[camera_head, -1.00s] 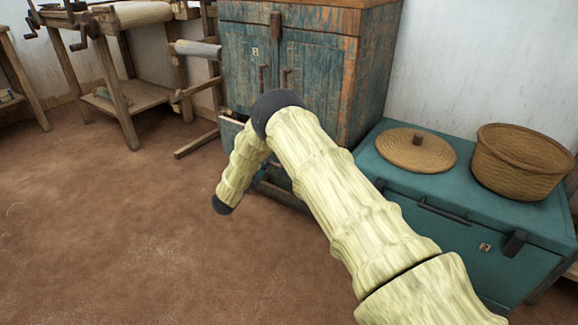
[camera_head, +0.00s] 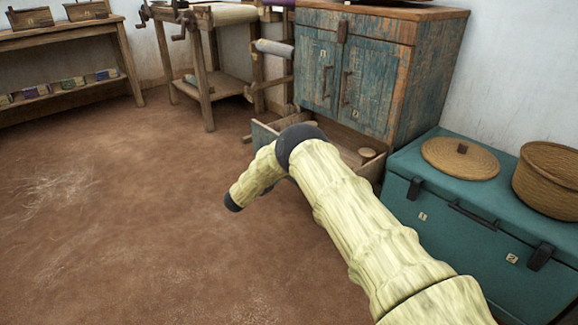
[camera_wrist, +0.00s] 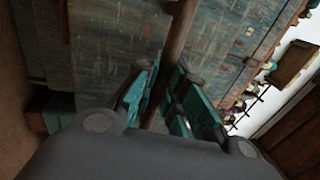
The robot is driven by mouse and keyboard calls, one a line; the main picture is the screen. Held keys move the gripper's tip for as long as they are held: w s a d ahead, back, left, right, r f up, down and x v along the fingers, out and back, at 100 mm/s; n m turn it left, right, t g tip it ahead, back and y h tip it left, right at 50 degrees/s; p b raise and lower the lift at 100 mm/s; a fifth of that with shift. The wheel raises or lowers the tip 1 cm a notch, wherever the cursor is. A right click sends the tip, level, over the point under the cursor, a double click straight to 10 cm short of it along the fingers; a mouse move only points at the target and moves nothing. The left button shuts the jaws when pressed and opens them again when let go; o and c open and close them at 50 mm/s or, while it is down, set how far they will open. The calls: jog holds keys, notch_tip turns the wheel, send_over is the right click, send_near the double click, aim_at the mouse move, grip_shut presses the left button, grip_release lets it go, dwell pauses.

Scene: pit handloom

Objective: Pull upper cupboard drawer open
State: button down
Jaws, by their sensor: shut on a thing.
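The worn blue-painted cupboard (camera_head: 372,85) stands at the back, with two shut doors. Below its doors a drawer (camera_head: 262,134) stands open, its inside visible. A small round thing (camera_head: 368,152) lies at its right. My arm hides the middle of the drawer and its front. My gripper is out of sight behind the arm in the head view. In the wrist view my gripper (camera_wrist: 163,98) has its teal fingers shut on a brown bar-shaped handle (camera_wrist: 181,36). The blue wooden surface (camera_wrist: 115,40) shows behind it.
A teal chest (camera_head: 455,225) stands right of the cupboard, bearing a round woven lid (camera_head: 460,158) and a basket (camera_head: 550,180). A wooden loom frame (camera_head: 208,90) stands left of the cupboard. The brown floor (camera_head: 130,220) at left is clear.

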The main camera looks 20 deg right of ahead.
jog(key=shift+a, duration=0.2)
jog(key=shift+d, duration=0.1)
jog(key=c, duration=1.5)
grip_release()
jog(key=shift+d, duration=0.1)
jog(key=shift+o, duration=0.2)
jog(key=v, duration=1.2)
